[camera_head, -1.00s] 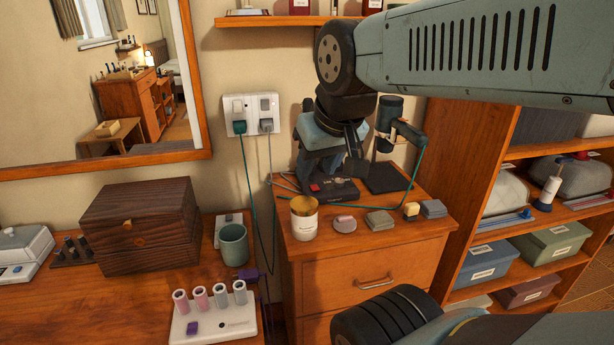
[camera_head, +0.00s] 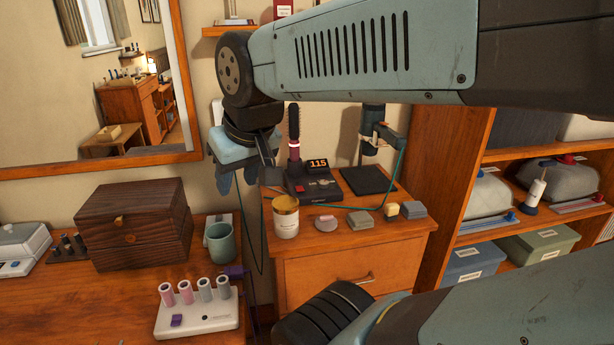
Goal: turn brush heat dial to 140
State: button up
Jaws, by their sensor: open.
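The brush heat base (camera_head: 314,187) is a black unit on the small wooden cabinet, with an orange display (camera_head: 318,163) reading 115. A round hot brush (camera_head: 293,150) with a maroon handle stands upright at its left side. Small controls, one of them red, show on the base's sloped top; which is the heat dial is too small to tell. My gripper (camera_head: 240,178) is open, left of the base and in front of the wall, apart from the base. My wrist hides most of the wall socket, and its fingertips are partly hidden.
A gold-lidded jar (camera_head: 286,220) and several small blocks stand along the cabinet's front. A dryer on a stand (camera_head: 372,150) is right of the base. A dark wooden box (camera_head: 135,225), a green cup (camera_head: 220,243) and a roller tray (camera_head: 198,314) are on the left counter.

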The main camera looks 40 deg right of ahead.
aim_at(324, 184)
jog(key=z, duration=0.1)
jog(key=k, duration=0.9)
jog(key=z, duration=0.5)
jog(key=i, duration=1)
jog(key=u, duration=0.05)
